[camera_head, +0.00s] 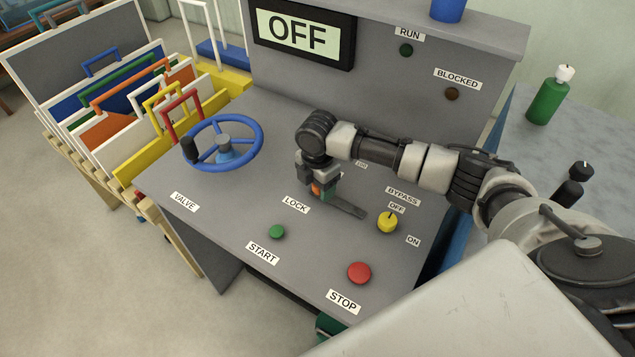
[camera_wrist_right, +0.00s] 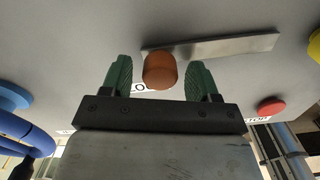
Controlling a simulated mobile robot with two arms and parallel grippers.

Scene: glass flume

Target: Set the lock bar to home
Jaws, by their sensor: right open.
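The lock bar (camera_head: 347,208) is a flat grey bar on the sloping console, beside the LOCK label (camera_head: 295,204). Its orange knob (camera_head: 316,188) is partly hidden by my right gripper (camera_head: 322,193) in the head view. In the right wrist view the bar (camera_wrist_right: 220,47) runs to the right from the orange knob (camera_wrist_right: 160,70). The green fingers of my right gripper (camera_wrist_right: 159,78) are open, one on each side of the knob, with gaps visible between. My left gripper is not in view.
A blue valve wheel (camera_head: 223,143) stands left on the console. A green START button (camera_head: 277,232), red STOP button (camera_head: 359,272) and yellow BYPASS knob (camera_head: 388,222) are near the bar. The display (camera_head: 300,34) reads OFF. A small label behind my gripper is partly hidden.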

